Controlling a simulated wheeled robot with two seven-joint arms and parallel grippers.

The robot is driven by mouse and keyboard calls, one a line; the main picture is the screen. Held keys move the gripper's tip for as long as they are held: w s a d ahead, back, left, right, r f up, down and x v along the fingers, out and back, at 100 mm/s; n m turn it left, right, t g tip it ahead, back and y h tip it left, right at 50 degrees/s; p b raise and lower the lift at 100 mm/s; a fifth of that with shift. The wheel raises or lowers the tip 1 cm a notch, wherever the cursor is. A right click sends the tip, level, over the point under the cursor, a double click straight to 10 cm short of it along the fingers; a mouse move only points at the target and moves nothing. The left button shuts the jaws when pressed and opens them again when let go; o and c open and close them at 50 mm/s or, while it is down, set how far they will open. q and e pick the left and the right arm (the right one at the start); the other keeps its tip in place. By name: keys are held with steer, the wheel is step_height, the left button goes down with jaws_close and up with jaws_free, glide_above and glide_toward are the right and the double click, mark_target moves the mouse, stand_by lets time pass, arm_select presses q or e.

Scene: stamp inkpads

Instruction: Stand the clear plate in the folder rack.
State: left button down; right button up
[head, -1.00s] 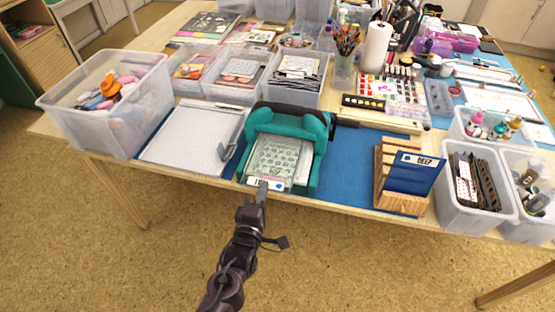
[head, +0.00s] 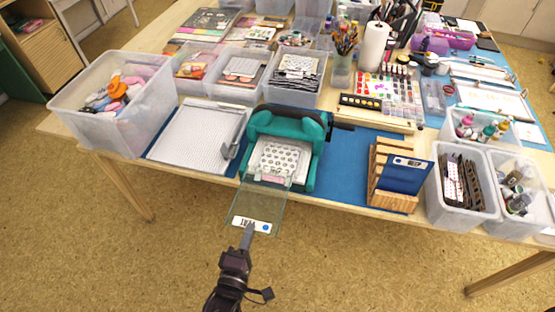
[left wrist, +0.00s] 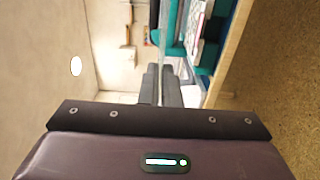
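The clear plate (head: 262,203) is see-through with a greenish tint and a white label on its near end. It is held out past the table's front edge, and its far end overlaps the teal machine's mouth in the head view. My left gripper (head: 247,232) is shut on the labelled near end. In the left wrist view the fingers (left wrist: 160,88) are closed on the plate, seen edge-on. The wooden folder rack (head: 393,201) stands right of the machine, with a blue labelled folder (head: 404,176) upright in it. My right gripper is out of view.
The teal machine (head: 309,150) stands on a blue mat (head: 344,160), with a patterned sheet (head: 279,158) in its mouth. A white gridded trimmer (head: 190,135) lies left of it. A clear bin (head: 440,205) stands close right of the rack. Floor space in front is clear.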

arm_select(q)
steer(key=shift+r+v, duration=0.2)
steer(key=shift+v, duration=0.9)
